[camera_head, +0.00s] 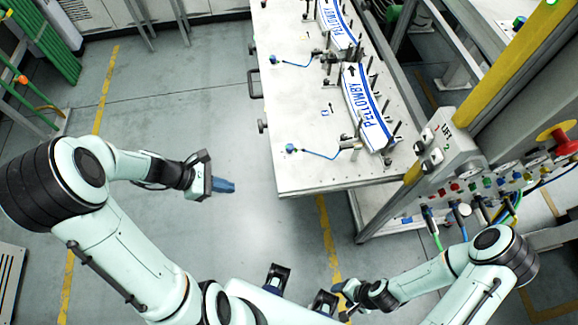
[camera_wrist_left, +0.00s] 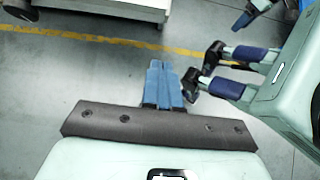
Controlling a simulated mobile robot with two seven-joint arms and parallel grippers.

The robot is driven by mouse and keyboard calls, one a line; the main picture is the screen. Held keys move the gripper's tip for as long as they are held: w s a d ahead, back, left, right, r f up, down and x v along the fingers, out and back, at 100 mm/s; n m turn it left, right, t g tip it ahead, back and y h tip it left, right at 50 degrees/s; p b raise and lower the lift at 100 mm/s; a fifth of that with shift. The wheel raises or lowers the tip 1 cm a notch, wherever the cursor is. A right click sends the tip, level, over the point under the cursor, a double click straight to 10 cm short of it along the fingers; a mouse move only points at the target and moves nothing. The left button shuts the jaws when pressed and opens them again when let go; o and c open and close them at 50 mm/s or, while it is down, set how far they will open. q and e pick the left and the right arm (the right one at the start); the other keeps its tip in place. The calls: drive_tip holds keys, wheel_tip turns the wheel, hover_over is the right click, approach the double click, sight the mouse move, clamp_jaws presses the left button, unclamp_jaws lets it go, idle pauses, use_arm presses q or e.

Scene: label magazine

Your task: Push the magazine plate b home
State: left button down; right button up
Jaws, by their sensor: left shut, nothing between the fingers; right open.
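A white magazine plate (camera_head: 300,165) fills the top of the bench in the head view. I cannot tell which part of it is plate b. Stacked white labels with blue PELLOWBY print (camera_head: 366,105) stand between pins on its near right part, and a second stack (camera_head: 340,25) stands further back. My left gripper (camera_head: 228,186) is shut and empty, left of the plate and clear of it over the floor; its blue fingers also show closed in the left wrist view (camera_wrist_left: 165,82). My right gripper (camera_head: 343,300) is open, below the plate's near edge and apart from it.
Blue knobs with blue cords (camera_head: 291,148) sit on the plate's left side. A dark handle (camera_head: 253,84) sticks out of the left edge. A control panel (camera_head: 470,175) and yellow post (camera_head: 490,75) stand at the right. The floor (camera_head: 190,110) left of the bench is clear.

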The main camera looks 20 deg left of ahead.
use_arm(q)
drive_tip(key=w+d+f+b, duration=0.1)
drive_tip(key=w+d+f, duration=0.5)
drive_tip(key=d, duration=0.3)
drive_tip(key=shift+d+f+b, duration=0.15)
drive_tip(key=shift+d+b, duration=0.05)
drive_tip(key=shift+b, duration=0.15)
use_arm(e)
drive_tip(key=shift+s+f, duration=0.2)
drive_tip(key=shift+f, duration=0.3)
drive_tip(key=shift+s+f, duration=0.2)
drive_tip(key=shift+f, duration=0.3)
use_arm(q)
drive_tip(key=shift+w, duration=0.1)
use_arm(e)
drive_tip(key=shift+d, duration=0.1)
